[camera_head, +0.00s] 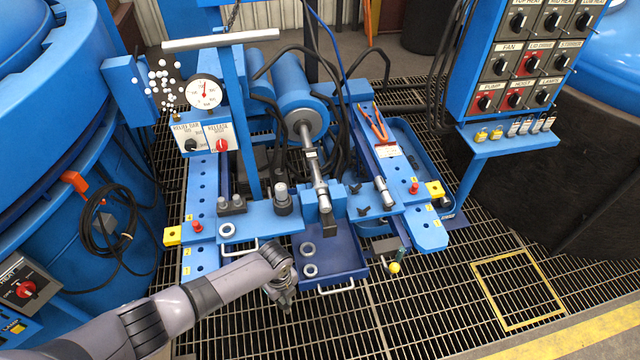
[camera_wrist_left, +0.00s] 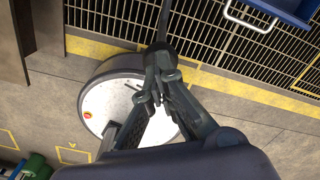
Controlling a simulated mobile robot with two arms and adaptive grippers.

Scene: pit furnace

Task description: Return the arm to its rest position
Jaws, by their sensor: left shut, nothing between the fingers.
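My left arm (camera_head: 180,312) comes in from the lower left in the head view. My left gripper (camera_head: 287,309) points down at the front of the blue machine, just left of a blue tray (camera_head: 345,268). In the left wrist view the left gripper (camera_wrist_left: 160,50) is shut and empty, its fingers together over the floor. My round white base (camera_wrist_left: 110,105) lies below the fingers there. My right gripper is not in view.
The blue press (camera_head: 300,95) with gauge (camera_head: 203,92) stands behind the gripper. A control panel (camera_head: 520,65) is at the upper right and a big blue vessel (camera_head: 50,150) at the left. Grating (camera_head: 440,300) with a yellow square outline (camera_head: 518,290) is open at the right.

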